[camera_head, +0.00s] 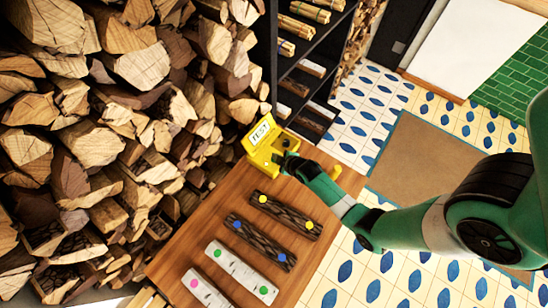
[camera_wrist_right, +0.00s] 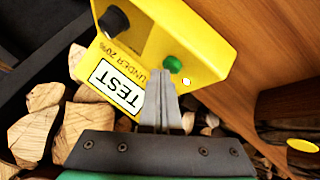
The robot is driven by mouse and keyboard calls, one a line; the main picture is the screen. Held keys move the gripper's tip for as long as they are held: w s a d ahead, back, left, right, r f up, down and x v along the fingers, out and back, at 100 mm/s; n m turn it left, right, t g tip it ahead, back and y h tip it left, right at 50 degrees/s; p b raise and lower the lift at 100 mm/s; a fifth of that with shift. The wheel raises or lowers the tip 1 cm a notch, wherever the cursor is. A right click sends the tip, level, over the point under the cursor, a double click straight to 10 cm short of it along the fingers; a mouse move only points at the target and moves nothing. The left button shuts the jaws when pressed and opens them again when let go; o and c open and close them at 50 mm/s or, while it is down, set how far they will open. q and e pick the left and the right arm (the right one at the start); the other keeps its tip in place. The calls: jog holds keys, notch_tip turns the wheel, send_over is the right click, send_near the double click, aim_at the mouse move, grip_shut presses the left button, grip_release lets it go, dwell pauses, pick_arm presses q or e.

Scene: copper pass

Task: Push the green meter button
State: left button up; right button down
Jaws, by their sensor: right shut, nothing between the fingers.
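The yellow meter (camera_head: 258,156) with a white TEST label stands at the far end of the wooden table in the head view. In the right wrist view the meter (camera_wrist_right: 205,48) fills the top middle, with the green button (camera_wrist_right: 173,64) on its face and a black knob (camera_wrist_right: 113,20) to the left. My right gripper (camera_head: 287,160) reaches the meter from the right. In the wrist view its fingers (camera_wrist_right: 161,76) are shut and empty, tips right beside the button. I cannot tell whether they touch it. In the head view the gripper hides the button. My left gripper is not in view.
The table (camera_head: 182,250) carries several short logs with coloured dots, such as a dark log (camera_head: 285,213) nearest the meter. Stacked firewood (camera_head: 95,140) fills the left. A dark shelf (camera_head: 310,70) with wood bundles stands behind. Tiled floor is open to the right.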

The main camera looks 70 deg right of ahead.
jog(key=shift+r, duration=0.2)
notch_tip(320, 180, up, 6)
jog(key=p, duration=0.6)
dwell(0.5)
